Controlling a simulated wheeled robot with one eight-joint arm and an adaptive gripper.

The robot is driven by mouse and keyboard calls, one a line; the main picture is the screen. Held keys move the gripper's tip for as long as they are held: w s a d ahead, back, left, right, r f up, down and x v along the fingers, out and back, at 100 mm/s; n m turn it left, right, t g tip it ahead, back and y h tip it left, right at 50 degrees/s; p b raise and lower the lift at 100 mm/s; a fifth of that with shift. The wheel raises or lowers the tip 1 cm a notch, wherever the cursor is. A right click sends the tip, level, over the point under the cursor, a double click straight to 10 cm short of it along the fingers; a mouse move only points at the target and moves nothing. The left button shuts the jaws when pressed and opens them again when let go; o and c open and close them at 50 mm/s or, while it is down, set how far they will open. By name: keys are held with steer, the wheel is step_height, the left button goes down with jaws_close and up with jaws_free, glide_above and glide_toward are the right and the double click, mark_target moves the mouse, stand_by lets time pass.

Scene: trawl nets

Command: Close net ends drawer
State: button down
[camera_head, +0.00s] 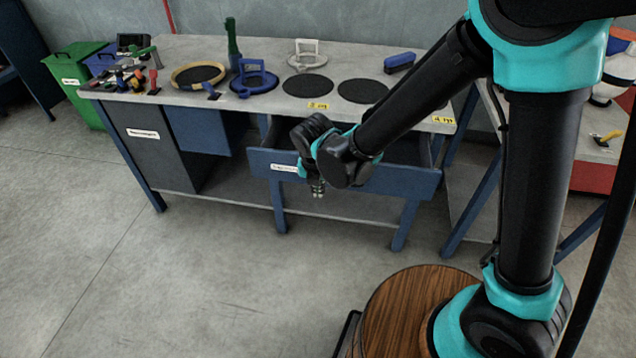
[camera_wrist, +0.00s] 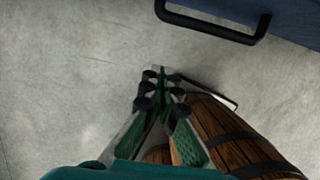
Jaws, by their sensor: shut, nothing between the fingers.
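The blue drawer (camera_head: 405,181) with a white label stands pulled out below the bench top, and its dark inside shows behind the front panel. The label is too small to read. My gripper (camera_head: 318,191) hangs in front of the drawer front, pointing down, and my arm hides the middle of the panel. In the wrist view my gripper (camera_wrist: 159,76) is shut and empty above the floor. A black bar handle (camera_wrist: 213,29) on the blue drawer front (camera_wrist: 294,16) shows at the top, apart from the fingertips.
The bench top (camera_head: 265,103) carries tools, round dark mats (camera_head: 307,86) and a green bottle (camera_head: 233,45). A dark labelled cabinet (camera_head: 150,150) is under its left side. A green bin (camera_head: 75,75) stands at far left. The floor (camera_head: 180,270) in front is clear.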

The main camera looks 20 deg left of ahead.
steer(key=shift+w+a+f, duration=0.2)
steer(key=shift+w+f, duration=0.15)
steer(key=shift+w, duration=0.4)
steer(key=shift+w+a+f, duration=0.15)
steer(key=shift+w+f, duration=0.2)
steer(key=shift+w, duration=0.45)
steer(key=shift+w+a+f, duration=0.2)
steer(key=shift+w+f, duration=0.15)
steer(key=shift+w, duration=0.4)
